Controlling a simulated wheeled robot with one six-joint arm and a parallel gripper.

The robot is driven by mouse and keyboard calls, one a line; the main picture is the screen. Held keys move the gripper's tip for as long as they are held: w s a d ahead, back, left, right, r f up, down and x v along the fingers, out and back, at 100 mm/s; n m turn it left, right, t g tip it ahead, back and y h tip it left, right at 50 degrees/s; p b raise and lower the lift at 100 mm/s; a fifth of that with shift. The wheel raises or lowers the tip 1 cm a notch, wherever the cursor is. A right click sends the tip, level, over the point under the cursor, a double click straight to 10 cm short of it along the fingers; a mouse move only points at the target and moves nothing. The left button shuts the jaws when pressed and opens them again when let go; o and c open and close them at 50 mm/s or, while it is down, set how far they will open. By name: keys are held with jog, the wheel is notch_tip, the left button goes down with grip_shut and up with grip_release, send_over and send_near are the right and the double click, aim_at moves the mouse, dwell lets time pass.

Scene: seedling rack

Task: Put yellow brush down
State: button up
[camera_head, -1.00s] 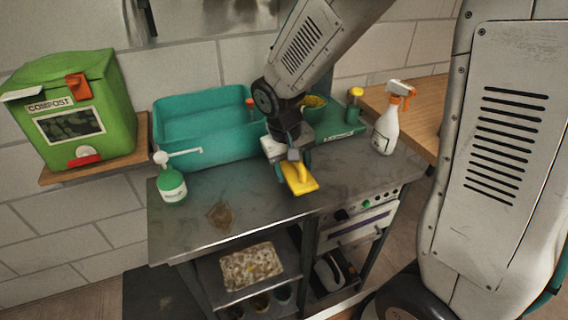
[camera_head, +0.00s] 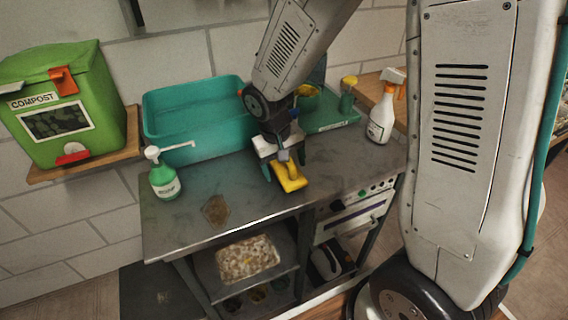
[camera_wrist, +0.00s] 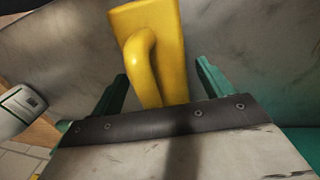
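The yellow brush (camera_head: 291,181) lies on the grey metal worktop (camera_head: 325,165) near its front edge, apparently flat. In the wrist view the brush (camera_wrist: 174,38) shows its flat body and raised loop handle. My gripper (camera_head: 276,164) is low over the worktop, right at the brush. In the wrist view the teal fingers of my gripper (camera_wrist: 161,70) stand wide apart on either side of the handle, with a gap on both sides. The near end of the handle is hidden behind the dark gripper plate.
A teal basin (camera_head: 195,145) stands at the back left, with a spray pump bottle (camera_head: 164,181) before it. A brown stain (camera_head: 216,209) marks the worktop. A white spray bottle (camera_head: 381,118) stands at the right, and a green compost bin (camera_head: 95,125) at the far left. The front-middle worktop is clear.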

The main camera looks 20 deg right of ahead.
aim_at(277, 168)
notch_tip(277, 168, up, 12)
jog(key=a, duration=0.2)
jog(key=s+d+r, duration=0.1)
jog(key=s+r, duration=0.1)
jog(key=s, duration=0.5)
jog(key=s+d+r+y, duration=0.1)
jog(key=s+d+r, duration=0.1)
jog(key=s, duration=0.5)
jog(key=s+d+r+t+y, duration=0.1)
jog(key=s+d+r, duration=0.1)
jog(key=s, duration=0.6)
jog(key=shift+d+r, duration=0.15)
jog(key=shift+r, duration=0.7)
jog(key=shift+o, duration=0.4)
